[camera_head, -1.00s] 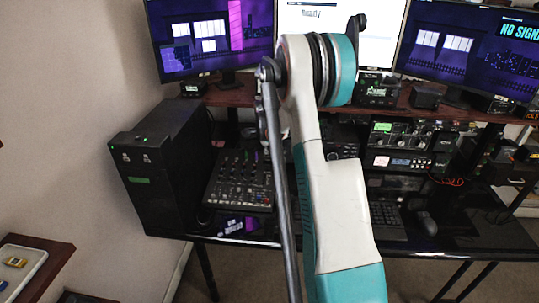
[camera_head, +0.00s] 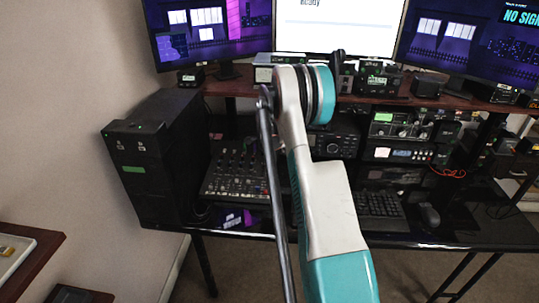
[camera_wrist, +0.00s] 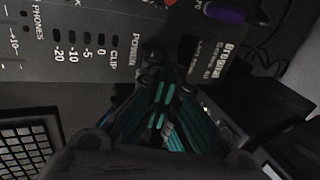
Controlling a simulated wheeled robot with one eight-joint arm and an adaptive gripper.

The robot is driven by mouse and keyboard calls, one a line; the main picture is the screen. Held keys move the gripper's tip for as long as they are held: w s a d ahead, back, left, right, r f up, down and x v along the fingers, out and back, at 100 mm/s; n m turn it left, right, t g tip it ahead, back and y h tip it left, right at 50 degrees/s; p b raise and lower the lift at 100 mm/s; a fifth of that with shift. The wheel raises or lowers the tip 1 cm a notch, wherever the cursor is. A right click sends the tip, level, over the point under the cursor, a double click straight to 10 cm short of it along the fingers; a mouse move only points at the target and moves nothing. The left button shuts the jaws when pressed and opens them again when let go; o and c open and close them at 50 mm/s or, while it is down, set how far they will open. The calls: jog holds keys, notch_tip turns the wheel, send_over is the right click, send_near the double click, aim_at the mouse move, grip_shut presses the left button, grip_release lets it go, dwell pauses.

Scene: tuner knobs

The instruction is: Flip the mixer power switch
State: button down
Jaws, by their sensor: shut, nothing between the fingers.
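The mixer (camera_head: 237,172) is a black console with rows of knobs and faders on the desk, left of my arm in the head view. In the wrist view its dark panel (camera_wrist: 82,78) fills the upper left, with white level marks, CLIP and a POWER label. My gripper (camera_wrist: 165,78) is shut and empty, its dark, teal-edged fingers pointing at the panel just beside the POWER label. The power switch cannot be made out clearly; the fingertips partly cover that area. Whether the fingers touch the panel cannot be told. In the head view my gripper is hidden behind my arm.
A black computer tower (camera_head: 150,165) stands left of the mixer. A keyboard (camera_head: 380,208), mouse (camera_head: 429,215) and stacked radio gear (camera_head: 398,140) lie to the right. Monitors (camera_head: 207,32) stand on a raised shelf. A purple knob (camera_wrist: 222,13) is near the fingers.

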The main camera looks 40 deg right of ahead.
jog(key=shift+w+d+f+g+y, duration=0.3)
jog(key=shift+d+g+y, duration=0.1)
jog(key=shift+y, duration=0.1)
jog(key=shift+w+d, duration=0.15)
jog(key=shift+f, duration=0.15)
